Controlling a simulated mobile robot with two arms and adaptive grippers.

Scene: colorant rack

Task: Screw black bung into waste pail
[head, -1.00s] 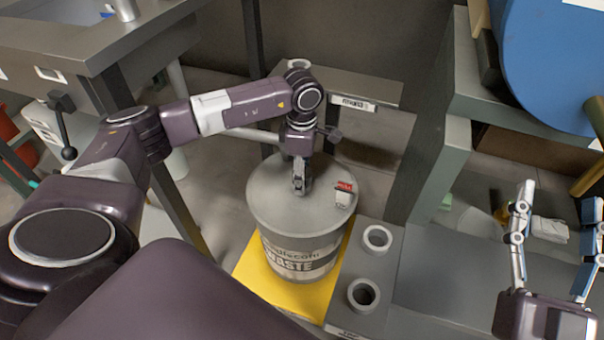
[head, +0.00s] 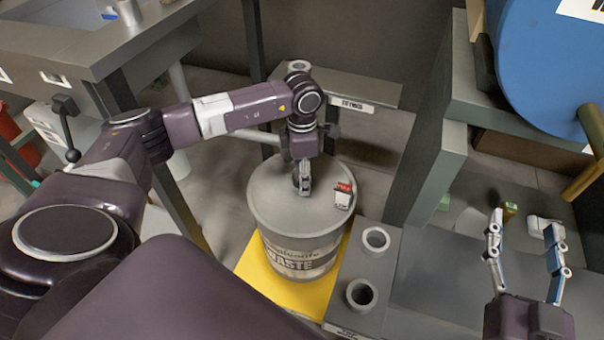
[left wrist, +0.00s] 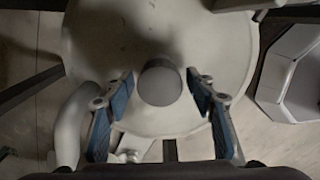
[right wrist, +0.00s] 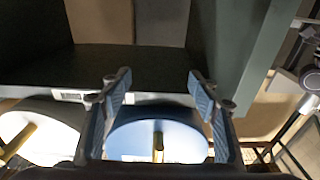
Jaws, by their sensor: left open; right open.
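The waste pail (head: 300,250) is a grey drum with a "WASTE" label, upright on a yellow mat. My left gripper (head: 306,190) points down at its lid, left of the red and white label. In the left wrist view, a round dark grey plug (left wrist: 160,83), apparently the bung, stands at the lid (left wrist: 150,40). The open left fingers (left wrist: 160,95) are on either side of it, with gaps showing. Whether it is seated in the hole cannot be told. My right gripper (head: 525,245) is open and empty at the right, over the grey bench.
Two grey ring-shaped holders (head: 375,240) (head: 362,294) sit on the ledge beside the pail. A blue drum (head: 540,70) with a yellow tap lies on the rack at upper right; it also shows in the right wrist view (right wrist: 160,135). A grey table (head: 90,50) stands at left.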

